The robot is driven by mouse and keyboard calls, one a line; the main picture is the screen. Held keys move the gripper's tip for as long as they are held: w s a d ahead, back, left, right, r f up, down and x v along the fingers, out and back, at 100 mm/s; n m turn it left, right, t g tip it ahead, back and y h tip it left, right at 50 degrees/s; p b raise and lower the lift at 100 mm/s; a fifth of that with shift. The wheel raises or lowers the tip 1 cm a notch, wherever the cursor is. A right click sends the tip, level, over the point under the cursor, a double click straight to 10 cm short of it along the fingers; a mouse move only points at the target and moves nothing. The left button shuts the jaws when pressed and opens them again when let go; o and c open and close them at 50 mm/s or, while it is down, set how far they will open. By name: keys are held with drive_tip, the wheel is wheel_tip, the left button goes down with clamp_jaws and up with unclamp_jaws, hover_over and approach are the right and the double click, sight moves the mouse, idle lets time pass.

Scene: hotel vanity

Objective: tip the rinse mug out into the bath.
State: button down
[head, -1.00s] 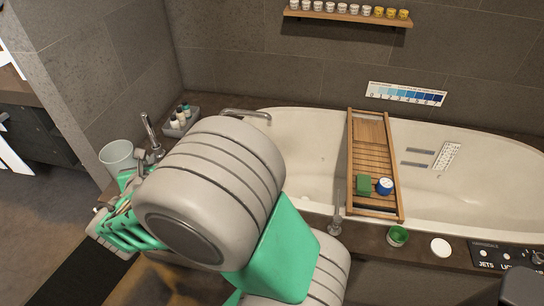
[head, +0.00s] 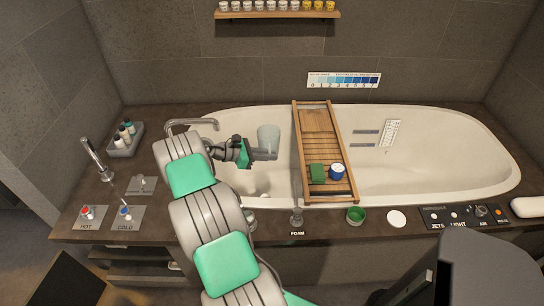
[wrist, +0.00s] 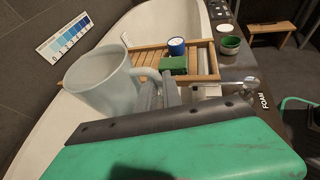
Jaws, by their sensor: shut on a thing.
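The rinse mug (head: 268,136) is pale, frosted grey-blue, and hangs over the left part of the bath (head: 420,190), left of the wooden caddy. It looks about upright in the head view. In the wrist view the mug (wrist: 98,84) shows its open rim and its handle toward my fingers. My gripper (head: 264,154) is shut on the mug's handle; the fingers also show in the wrist view (wrist: 160,96). I cannot tell what is inside the mug.
The wooden caddy (head: 298,130) spans the bath, with a green block (head: 317,173) and a blue-and-white tub (head: 337,171) on it. The bath spout (head: 192,122) is left of the mug. A green cup (head: 356,215) stands on the front ledge.

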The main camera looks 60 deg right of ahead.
drive_tip(key=shift+s+d+f+m+t, duration=0.15)
drive_tip(key=shift+d+f+m+t, duration=0.1)
drive_tip(key=shift+f+m+t, duration=0.45)
drive_tip(key=w+d+f+m+t+h+b, duration=0.2)
drive_tip(key=w+f+m+t+h+b, duration=0.2)
drive_tip(key=f+m+t+b, duration=0.6)
drive_tip(key=w+t+b, duration=0.2)
drive_tip(key=b, duration=0.2)
drive_tip(key=shift+w+m+h+b, duration=0.2)
drive_tip(key=shift+m+h+b, duration=0.15)
drive_tip(key=shift+m+h, duration=0.05)
